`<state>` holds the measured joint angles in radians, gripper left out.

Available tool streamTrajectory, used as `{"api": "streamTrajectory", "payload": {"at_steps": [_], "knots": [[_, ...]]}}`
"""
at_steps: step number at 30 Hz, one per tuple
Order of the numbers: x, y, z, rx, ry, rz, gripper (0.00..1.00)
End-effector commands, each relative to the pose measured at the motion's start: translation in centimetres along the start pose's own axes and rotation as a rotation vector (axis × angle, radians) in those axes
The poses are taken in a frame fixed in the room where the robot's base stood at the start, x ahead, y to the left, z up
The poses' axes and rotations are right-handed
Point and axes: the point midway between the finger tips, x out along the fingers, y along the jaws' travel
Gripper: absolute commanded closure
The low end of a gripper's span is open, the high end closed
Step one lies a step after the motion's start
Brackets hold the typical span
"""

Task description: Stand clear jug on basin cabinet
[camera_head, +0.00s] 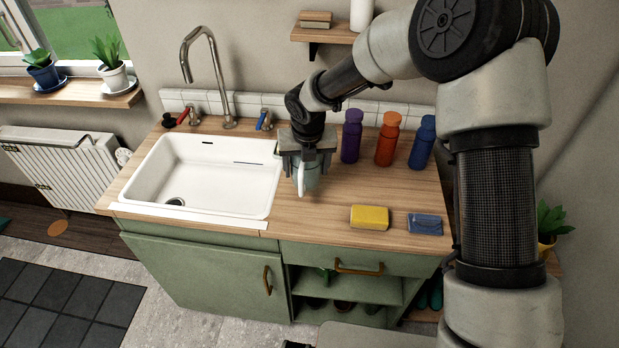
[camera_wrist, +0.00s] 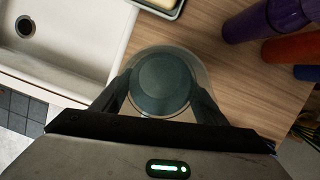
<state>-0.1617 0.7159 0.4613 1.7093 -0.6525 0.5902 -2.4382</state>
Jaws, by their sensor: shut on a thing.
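The clear jug (camera_head: 307,180) is between the fingers of my gripper (camera_head: 306,158), over the wooden top of the basin cabinet (camera_head: 335,216), just right of the white basin. It looks upright, with a pale handle towards the front. In the wrist view the jug (camera_wrist: 163,82) shows from above as a round clear rim around a teal-grey disc, with a dark finger on each side. My gripper is shut on it. I cannot tell whether its base touches the wood; the gripper hides its upper part.
Purple (camera_head: 351,136), orange (camera_head: 387,139) and blue (camera_head: 422,142) bottles stand right of the jug. A yellow sponge (camera_head: 369,217) and a blue packet (camera_head: 424,223) lie at the front right. The basin (camera_head: 212,172) is left. A small dish (camera_wrist: 162,9) sits behind the jug.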

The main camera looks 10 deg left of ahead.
Motion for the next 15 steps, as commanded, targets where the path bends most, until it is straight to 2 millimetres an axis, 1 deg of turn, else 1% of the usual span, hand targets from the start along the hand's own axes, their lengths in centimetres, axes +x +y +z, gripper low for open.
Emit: {"api": "streamTrajectory", "payload": {"at_steps": [9,15], "knots": [[3.3,0.1,-0.9,0.0,0.0,0.0,0.77],[3.4,0.0,-0.9,0.0,-0.002,0.0,0.77]]}}
